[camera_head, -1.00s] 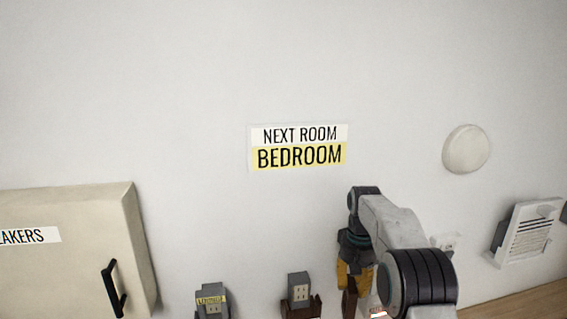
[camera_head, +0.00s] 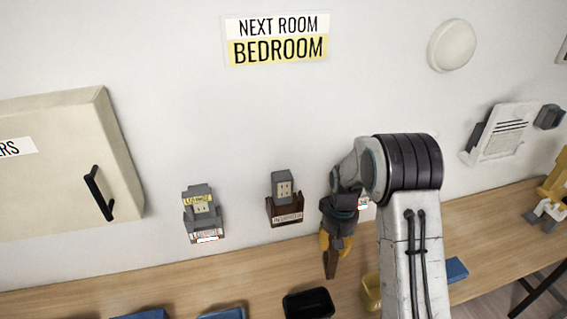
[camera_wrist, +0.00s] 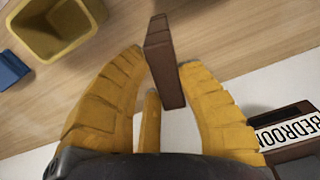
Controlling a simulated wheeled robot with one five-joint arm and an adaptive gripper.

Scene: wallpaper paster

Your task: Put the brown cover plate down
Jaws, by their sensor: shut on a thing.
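The brown cover plate (camera_head: 331,265) is a thin dark slab that hangs below my gripper (camera_head: 326,243). In the wrist view the plate (camera_wrist: 160,58) stands edge-on between the yellow fingertips of my gripper (camera_wrist: 164,68), which is shut on it. The plate is in the air in front of the wall, with the wooden counter (camera_head: 460,215) below and behind it. I cannot tell how high it is above the counter.
A yellow bin (camera_wrist: 58,22) and a blue item (camera_wrist: 10,68) are on the counter. A black tray (camera_head: 308,304) is in front. Grey sockets in labelled holders (camera_head: 286,207) are on the wall. A brown holder marked BEDROOM (camera_wrist: 285,130) is at lower right in the wrist view.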

